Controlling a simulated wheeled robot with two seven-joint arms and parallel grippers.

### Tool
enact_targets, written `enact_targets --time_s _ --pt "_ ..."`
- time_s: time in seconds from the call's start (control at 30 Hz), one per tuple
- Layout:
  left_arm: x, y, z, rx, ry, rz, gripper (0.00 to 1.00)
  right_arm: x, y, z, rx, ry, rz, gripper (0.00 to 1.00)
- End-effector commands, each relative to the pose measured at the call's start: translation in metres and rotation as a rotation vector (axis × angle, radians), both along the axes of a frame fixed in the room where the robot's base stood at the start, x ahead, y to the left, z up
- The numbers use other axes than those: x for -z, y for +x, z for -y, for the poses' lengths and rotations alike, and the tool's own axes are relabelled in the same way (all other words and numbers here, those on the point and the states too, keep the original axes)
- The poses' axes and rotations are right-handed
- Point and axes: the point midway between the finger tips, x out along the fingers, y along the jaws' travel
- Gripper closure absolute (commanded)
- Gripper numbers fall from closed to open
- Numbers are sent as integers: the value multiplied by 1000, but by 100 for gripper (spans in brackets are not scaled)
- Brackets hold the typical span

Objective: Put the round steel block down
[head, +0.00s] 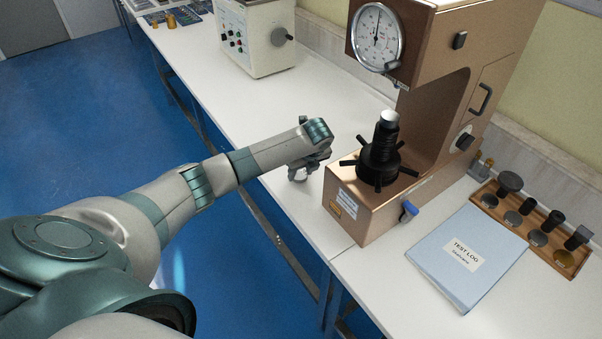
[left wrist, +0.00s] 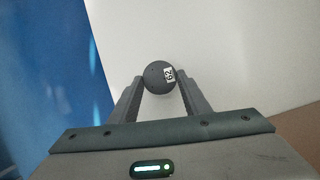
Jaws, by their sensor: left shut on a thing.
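The round steel block (left wrist: 157,76) is a dark grey disc with a small white label reading 62, seen in the left wrist view. My left gripper (left wrist: 160,88) is shut on it, with one finger on each side. In the head view my left gripper (head: 299,174) is over the white table near its front edge, just left of the brown hardness tester (head: 350,205). The block is mostly hidden there by the gripper, and I cannot tell whether it touches the table. My right gripper is not in view.
A blue test log folder (head: 468,257) and a wooden tray (head: 487,199) with several dark parts lie right of the tester. A cream machine (head: 258,38) stands farther back. The white table (head: 290,105) is clear between the two machines.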

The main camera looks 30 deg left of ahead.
Motion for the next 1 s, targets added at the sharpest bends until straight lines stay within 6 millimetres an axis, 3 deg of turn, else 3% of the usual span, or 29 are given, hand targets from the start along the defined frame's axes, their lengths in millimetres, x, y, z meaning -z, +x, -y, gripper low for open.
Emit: enact_targets --time_s 0.13,0.5,0.53,0.6,1.0 --pt "10 0 0 1 0 0 88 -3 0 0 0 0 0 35" --pt "13 0 0 0 0 1 88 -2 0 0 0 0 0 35" --pt "13 0 0 1 0 0 50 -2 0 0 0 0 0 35" --pt "13 0 0 1 0 0 38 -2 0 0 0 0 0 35" --pt "10 0 1 1 0 0 38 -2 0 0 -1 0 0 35"
